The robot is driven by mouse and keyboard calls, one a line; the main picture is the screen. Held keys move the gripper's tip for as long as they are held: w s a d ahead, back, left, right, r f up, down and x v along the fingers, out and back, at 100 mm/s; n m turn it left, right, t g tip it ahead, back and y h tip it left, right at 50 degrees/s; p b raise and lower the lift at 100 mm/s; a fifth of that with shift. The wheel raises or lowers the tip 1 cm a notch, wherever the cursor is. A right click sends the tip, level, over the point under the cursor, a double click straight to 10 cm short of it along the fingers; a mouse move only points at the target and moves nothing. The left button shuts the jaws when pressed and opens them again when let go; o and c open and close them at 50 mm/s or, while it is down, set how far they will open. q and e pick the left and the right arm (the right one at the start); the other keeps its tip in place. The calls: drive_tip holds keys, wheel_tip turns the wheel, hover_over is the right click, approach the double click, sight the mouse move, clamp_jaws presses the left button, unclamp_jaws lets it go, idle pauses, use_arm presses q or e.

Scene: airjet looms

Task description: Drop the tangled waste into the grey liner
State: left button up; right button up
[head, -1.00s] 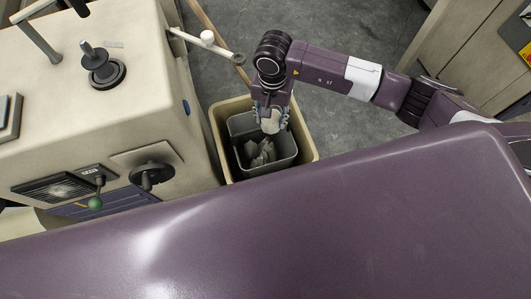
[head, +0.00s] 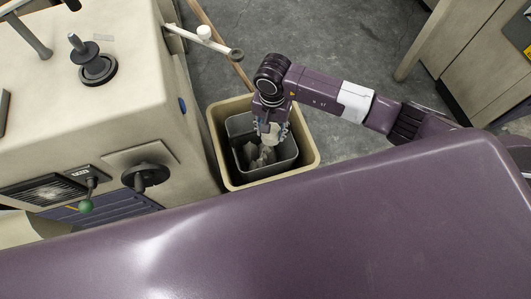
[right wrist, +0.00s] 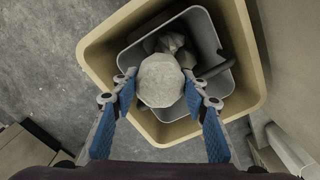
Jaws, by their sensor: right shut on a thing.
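My right gripper (head: 270,130) is shut on a pale, lumpy piece of tangled waste (head: 271,137). In the right wrist view the waste (right wrist: 161,81) sits between the blue-padded fingers of the gripper (right wrist: 160,95), over the bin opening. The grey liner (head: 286,163) stands inside a larger beige bin; its wall (right wrist: 212,38) also shows in the right wrist view. Other greyish lumps (head: 259,158) lie inside the liner, partly hidden by the gripper and the held waste. My left gripper is not in view.
The beige bin (head: 222,160) surrounds the liner and stands against the cream machine (head: 90,120) on the left. Grey floor (head: 340,135) is open right of the bin.

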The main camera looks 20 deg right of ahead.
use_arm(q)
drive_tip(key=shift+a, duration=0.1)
use_arm(e)
drive_tip(key=o, duration=1.2)
drive_tip(key=shift+o, duration=0.2)
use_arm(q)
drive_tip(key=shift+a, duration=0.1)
use_arm(e)
drive_tip(key=shift+r, duration=0.1)
wheel_tip(320, 180, up, 12)
